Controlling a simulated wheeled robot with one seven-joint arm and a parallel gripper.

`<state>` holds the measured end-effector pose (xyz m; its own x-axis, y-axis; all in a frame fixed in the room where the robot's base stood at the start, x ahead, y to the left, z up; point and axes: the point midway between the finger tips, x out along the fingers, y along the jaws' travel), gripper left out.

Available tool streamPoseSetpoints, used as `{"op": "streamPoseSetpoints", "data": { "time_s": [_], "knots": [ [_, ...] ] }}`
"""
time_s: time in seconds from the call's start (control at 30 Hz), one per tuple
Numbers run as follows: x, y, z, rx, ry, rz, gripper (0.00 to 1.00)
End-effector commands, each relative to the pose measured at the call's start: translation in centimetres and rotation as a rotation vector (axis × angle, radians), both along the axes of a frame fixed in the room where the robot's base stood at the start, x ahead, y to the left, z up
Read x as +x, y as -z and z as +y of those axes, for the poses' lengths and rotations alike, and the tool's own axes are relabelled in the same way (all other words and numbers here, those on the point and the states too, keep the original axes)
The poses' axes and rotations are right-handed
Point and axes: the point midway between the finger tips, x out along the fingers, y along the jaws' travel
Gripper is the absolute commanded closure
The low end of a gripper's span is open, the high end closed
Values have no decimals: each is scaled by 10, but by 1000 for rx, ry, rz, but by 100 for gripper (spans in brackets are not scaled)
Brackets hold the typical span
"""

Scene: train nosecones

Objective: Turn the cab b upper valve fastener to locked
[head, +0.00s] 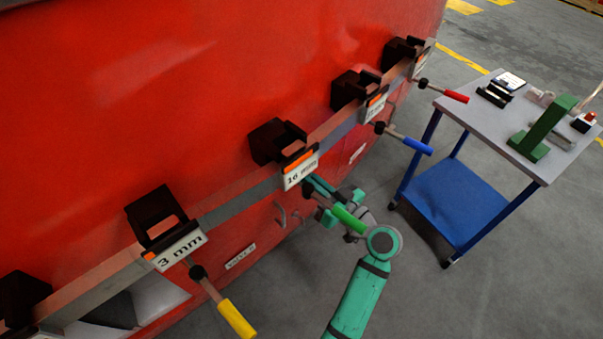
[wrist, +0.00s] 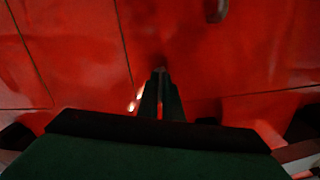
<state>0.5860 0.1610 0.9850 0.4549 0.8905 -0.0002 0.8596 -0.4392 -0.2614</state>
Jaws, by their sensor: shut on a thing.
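My gripper (head: 318,203) is at the red nosecone (head: 240,60), below the 16 mm label, partly hidden behind the green-handled tool. In the wrist view my gripper (wrist: 161,78) has its two dark fingers together, pointing at the red panel (wrist: 75,45). It appears shut on a small fastener at the panel. The fingers hide that part, so its turn angle cannot be told. Small grey handles (head: 280,215) show on the panel left of my gripper. A grey handle (wrist: 216,10) shows at the top of the wrist view.
A rail of black brackets (head: 153,213) carries size labels. Tools with yellow (head: 237,319), green (head: 348,218), blue (head: 417,146) and red (head: 456,96) handles stick out from it, close to my arm. A cart (head: 480,115) with small items stands right. Floor between is clear.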

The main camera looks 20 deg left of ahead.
Motion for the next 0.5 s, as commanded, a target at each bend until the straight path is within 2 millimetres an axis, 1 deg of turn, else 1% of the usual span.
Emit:
{"op": "streamPoseSetpoints", "data": {
  "time_s": [0.03, 0.5],
  "knots": [
    [4, 0, -5, 19, 16, 38, 100],
    [6, 1, -5, 226, 16, 434, 100]
  ]
}}
